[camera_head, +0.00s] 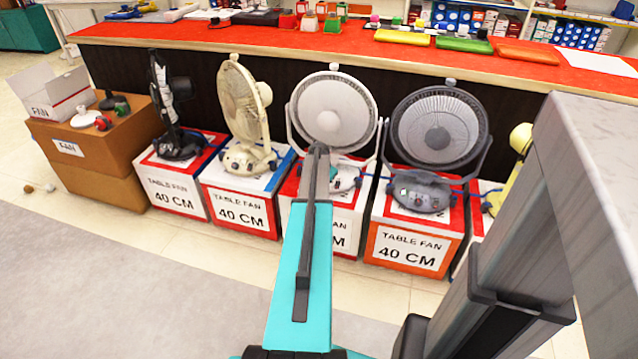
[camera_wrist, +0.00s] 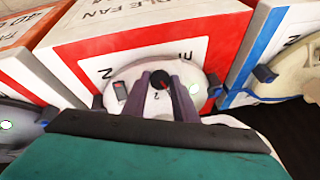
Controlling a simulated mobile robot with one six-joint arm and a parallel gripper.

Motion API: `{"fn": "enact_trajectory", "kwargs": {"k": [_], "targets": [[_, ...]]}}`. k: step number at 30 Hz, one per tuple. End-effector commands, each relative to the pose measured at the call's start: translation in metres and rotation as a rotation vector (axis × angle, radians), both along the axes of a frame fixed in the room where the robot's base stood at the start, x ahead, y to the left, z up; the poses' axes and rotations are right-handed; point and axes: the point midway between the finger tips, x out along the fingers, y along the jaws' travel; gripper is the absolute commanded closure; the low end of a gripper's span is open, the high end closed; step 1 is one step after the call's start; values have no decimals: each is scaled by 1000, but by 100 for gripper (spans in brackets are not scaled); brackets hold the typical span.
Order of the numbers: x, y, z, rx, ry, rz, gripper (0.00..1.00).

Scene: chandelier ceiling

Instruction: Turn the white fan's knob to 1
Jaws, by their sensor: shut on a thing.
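The white fan (camera_head: 333,108) stands on a red and white box, its round guard facing me. Its base (camera_head: 345,177) is partly hidden behind my arm. In the wrist view the white base (camera_wrist: 206,92) shows a dark knob (camera_wrist: 160,80), with a small mark like a 2 beside it. My gripper (camera_wrist: 161,90) has its two purple-grey fingers on either side of the knob, shut on it. The knob's pointer direction is too small to tell. In the head view the fingertips are hidden behind my arm.
A dark grey fan (camera_head: 437,130) stands close to the right and a cream fan (camera_head: 243,115) to the left, each on its own box. A black fan (camera_head: 172,110) is farther left. A red-topped counter (camera_head: 240,42) runs behind. The floor (camera_head: 130,280) in front is clear.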

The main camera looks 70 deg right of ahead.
Motion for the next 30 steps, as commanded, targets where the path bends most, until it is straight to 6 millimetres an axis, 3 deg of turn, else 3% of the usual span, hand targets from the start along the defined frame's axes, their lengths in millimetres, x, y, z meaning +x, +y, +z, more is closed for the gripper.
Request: {"fn": "enact_trajectory", "kwargs": {"k": [18, 19, 22, 30], "targets": [[-5, -5, 3, -12, -41, -53, 97], [-5, -5, 3, -12, -41, -53, 71], [-4, -4, 2, -10, -40, -51, 56], [-2, -2, 1, -6, -42, -49, 56]]}}
